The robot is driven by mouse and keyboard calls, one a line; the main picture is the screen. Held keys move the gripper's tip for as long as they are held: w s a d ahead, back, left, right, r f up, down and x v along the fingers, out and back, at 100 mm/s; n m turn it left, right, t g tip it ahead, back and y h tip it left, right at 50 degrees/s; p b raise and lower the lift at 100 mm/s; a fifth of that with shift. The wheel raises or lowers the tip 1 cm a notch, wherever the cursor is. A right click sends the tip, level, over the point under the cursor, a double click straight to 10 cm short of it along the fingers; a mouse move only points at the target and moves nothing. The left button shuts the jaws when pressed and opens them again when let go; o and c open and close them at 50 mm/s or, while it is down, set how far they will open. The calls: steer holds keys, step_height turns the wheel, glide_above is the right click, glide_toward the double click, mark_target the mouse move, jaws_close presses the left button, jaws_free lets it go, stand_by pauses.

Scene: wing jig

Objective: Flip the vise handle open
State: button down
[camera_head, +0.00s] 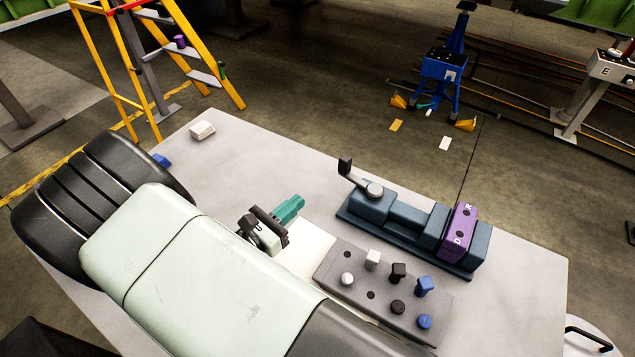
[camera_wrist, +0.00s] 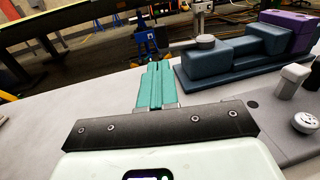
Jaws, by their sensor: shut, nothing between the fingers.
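The dark blue vise (camera_head: 405,215) lies on the grey table, right of my gripper. Its handle (camera_head: 358,180) is a light metal arm with a black knob, running from a round hub at the vise's left end to the upper left. In the wrist view, the vise (camera_wrist: 225,65) is at the upper right and the handle's hub (camera_wrist: 206,41) sits on its near block. A purple block (camera_head: 458,231) with white letters sits in the vise's right part. My gripper (camera_head: 297,202) has teal fingers, shut and empty, left of the vise and apart from it. The fingers also show in the wrist view (camera_wrist: 156,72).
A grey peg board (camera_head: 330,272) with several white, black and blue pegs lies in front of the vise. A small white box (camera_head: 202,131) stands at the table's back left. The tabletop (camera_head: 270,165) between box and vise is clear.

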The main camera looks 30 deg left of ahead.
mark_target(339, 163)
steer(key=w, duration=0.4)
steer(key=w+d, duration=0.1)
steer(key=w, duration=0.4)
steer(key=w+d, duration=0.1)
steer(key=w, duration=0.3)
steer(key=shift+w+d, duration=0.15)
steer(key=shift+d, duration=0.05)
steer(key=shift+w+h, duration=0.15)
steer(key=shift+h, duration=0.15)
steer(key=w+m+g+h, duration=0.1)
steer(key=h, duration=0.1)
steer(key=w+m+h, duration=0.2)
steer(key=shift+a+m+g, duration=0.2)
steer(key=shift+m+g, duration=0.1)
steer(key=shift+g, duration=0.1)
steer(key=m+h, duration=0.1)
steer(key=w+g+h, duration=0.1)
steer(key=w+m+g+h, duration=0.1)
steer(key=h, duration=0.1)
steer(key=shift+w+d+m, duration=0.25)
steer(key=shift+m, duration=0.05)
steer(key=x, duration=0.8)
steer(key=shift+d, duration=0.25)
steer(key=shift+w+f, duration=0.1)
steer(key=shift+w, duration=0.1)
